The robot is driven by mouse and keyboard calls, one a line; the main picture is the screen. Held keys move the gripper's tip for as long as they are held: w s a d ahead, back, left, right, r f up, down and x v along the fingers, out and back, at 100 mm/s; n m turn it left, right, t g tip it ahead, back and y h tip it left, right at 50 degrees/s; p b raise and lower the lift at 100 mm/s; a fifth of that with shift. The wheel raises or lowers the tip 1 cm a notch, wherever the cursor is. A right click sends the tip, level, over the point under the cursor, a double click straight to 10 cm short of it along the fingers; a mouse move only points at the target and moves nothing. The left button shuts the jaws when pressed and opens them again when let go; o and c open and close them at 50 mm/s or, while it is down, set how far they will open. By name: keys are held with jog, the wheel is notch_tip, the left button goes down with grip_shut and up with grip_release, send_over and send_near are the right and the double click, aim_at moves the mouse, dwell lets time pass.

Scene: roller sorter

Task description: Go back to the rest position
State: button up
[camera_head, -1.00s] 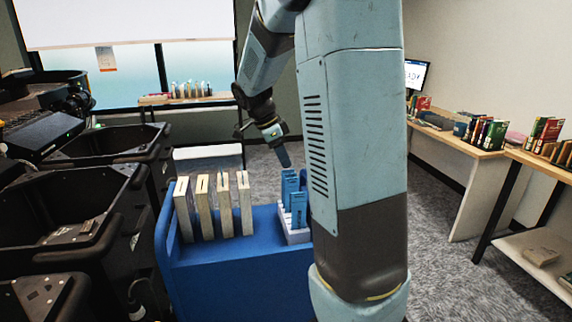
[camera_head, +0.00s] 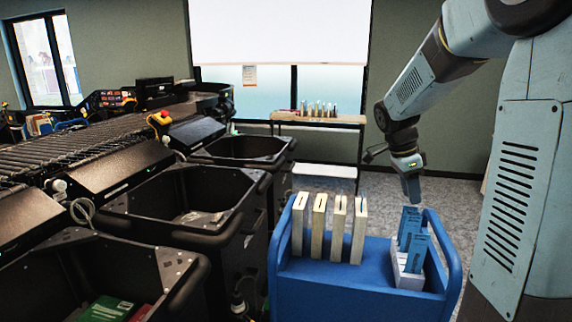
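My gripper (camera_head: 411,188) hangs at the end of my arm on the right side of the picture, pointing down. It is above and behind the blue cart (camera_head: 330,292), close to the blue books (camera_head: 411,238) at its right end. The fingers are small and seen from the side, so I cannot tell whether they are open or shut. I see nothing clearly held. The blue books stand upright in a white holder (camera_head: 407,279) on the cart.
Several pale books (camera_head: 318,226) stand on the cart's left part. Black bins (camera_head: 180,212) line the roller conveyor (camera_head: 75,150) at left; the nearest holds green and red books (camera_head: 105,309). A shelf table (camera_head: 345,118) with books stands by the window. Grey floor shows behind the cart.

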jog(key=s+a+r+n+t+y, duration=0.2)
jog(key=s+a+n, duration=0.4)
jog(key=s+n, duration=0.3)
jog(key=s+a+r+n+t+y, duration=0.1)
jog(key=s+a+r+n+t, duration=0.3)
jog(key=s+n, duration=0.6)
jog(key=s+a, duration=0.1)
jog(key=s, duration=0.2)
jog(key=shift+a+r+y, duration=0.15)
jog(key=shift+a+y, duration=0.2)
jog(key=shift+y, duration=0.05)
